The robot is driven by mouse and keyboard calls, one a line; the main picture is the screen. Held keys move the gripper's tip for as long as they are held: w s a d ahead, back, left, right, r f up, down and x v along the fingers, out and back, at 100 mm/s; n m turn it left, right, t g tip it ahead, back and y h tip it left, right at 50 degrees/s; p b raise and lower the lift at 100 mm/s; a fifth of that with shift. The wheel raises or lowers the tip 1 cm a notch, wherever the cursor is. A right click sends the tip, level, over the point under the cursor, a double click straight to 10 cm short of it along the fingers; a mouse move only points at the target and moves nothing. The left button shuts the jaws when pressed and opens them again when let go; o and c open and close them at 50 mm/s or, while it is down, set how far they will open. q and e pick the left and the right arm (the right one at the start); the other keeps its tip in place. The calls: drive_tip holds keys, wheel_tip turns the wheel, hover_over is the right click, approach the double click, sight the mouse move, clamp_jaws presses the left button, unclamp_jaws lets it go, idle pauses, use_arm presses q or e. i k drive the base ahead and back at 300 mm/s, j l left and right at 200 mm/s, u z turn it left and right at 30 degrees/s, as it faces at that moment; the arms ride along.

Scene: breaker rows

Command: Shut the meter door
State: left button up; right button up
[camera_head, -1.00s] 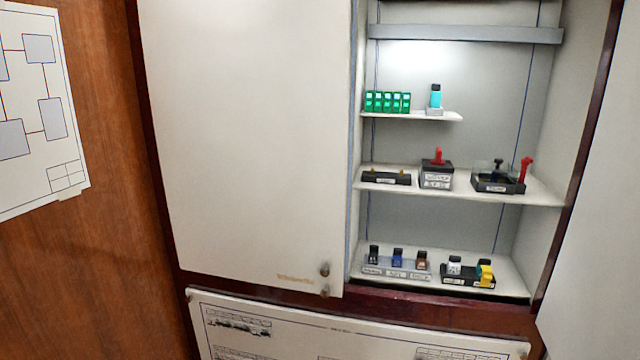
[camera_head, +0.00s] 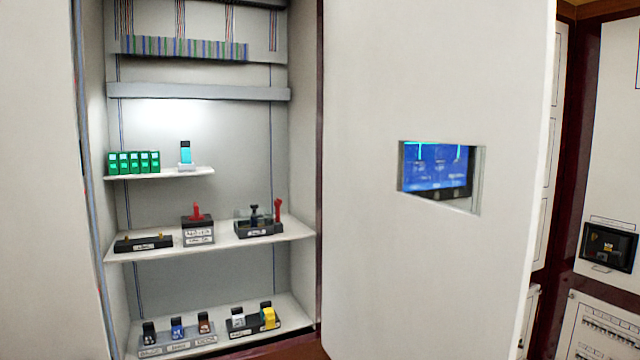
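A large white door (camera_head: 400,270) with a small window cut in it stands at the right of the open cabinet. Through the window a lit blue screen (camera_head: 436,168) shows; I cannot tell for sure that this is the meter door. The cabinet (camera_head: 200,130) beside it is open to view, with shelves inside. Another white door panel (camera_head: 40,200) is at the left edge, cut off by the frame. Neither of my grippers is in view.
The upper shelf (camera_head: 150,174) holds green blocks and a cyan-topped piece. The middle shelf (camera_head: 215,245) holds black units with red levers. The bottom shelf (camera_head: 285,318) holds several small switches. At far right is a wall panel with a black socket (camera_head: 608,247).

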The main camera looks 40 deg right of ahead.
sight(406, 276)
drive_tip(key=l, duration=0.95)
drive_tip(key=k+l+u, duration=0.1)
drive_tip(key=l, duration=0.9)
drive_tip(key=k+l, duration=0.1)
drive_tip(key=l, duration=0.85)
